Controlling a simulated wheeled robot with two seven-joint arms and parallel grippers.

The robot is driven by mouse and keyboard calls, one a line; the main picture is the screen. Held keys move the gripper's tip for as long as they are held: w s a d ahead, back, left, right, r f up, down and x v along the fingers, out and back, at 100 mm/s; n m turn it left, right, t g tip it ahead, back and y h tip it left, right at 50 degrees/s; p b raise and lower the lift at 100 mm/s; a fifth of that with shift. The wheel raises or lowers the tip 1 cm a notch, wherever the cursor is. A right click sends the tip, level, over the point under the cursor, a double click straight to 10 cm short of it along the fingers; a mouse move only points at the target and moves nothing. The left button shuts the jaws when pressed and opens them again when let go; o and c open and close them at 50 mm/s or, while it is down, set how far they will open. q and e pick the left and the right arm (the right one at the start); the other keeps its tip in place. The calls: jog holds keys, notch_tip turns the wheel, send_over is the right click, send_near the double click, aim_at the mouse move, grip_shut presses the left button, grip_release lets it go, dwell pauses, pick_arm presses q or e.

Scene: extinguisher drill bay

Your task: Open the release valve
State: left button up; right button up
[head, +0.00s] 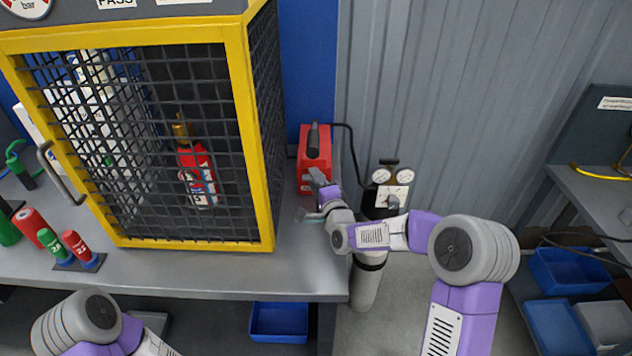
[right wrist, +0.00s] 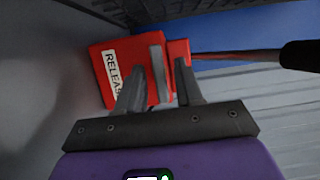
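A red box (head: 316,152) with a black handle on top stands on the bench, right of the yellow-framed cage. In the right wrist view the red box (right wrist: 105,52) carries a white label reading "RELEA…", its end hidden behind a finger. A grey upright bar (right wrist: 157,75) stands on its front and looks like the valve's lever. My right gripper (head: 312,196) is at the front of the box. Its two fingers (right wrist: 161,88) are apart, with the bar showing between them; I cannot tell whether they touch it. My left arm shows at lower left, its gripper out of view.
The cage (head: 262,190) with a red extinguisher (head: 197,175) inside stands close left of the box. A grey cylinder with gauges (head: 392,185) stands right of the bench edge. A black cable runs from the box.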

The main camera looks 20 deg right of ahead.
grip_shut()
jog(key=shift+n, duration=0.3)
jog(key=n, duration=0.1)
jog(key=n+g, duration=0.1)
jog(key=shift+a+r+n, duration=0.1)
jog(key=shift+r+n, duration=0.05)
jog(key=shift+n, duration=0.15)
jog(key=shift+n+g+h+p, duration=0.5)
jog(key=shift+n+g+p, duration=0.3)
jog(key=shift+n+p, duration=0.55)
jog(key=shift+n, duration=0.25)
jog(key=shift+o, duration=0.6)
grip_release()
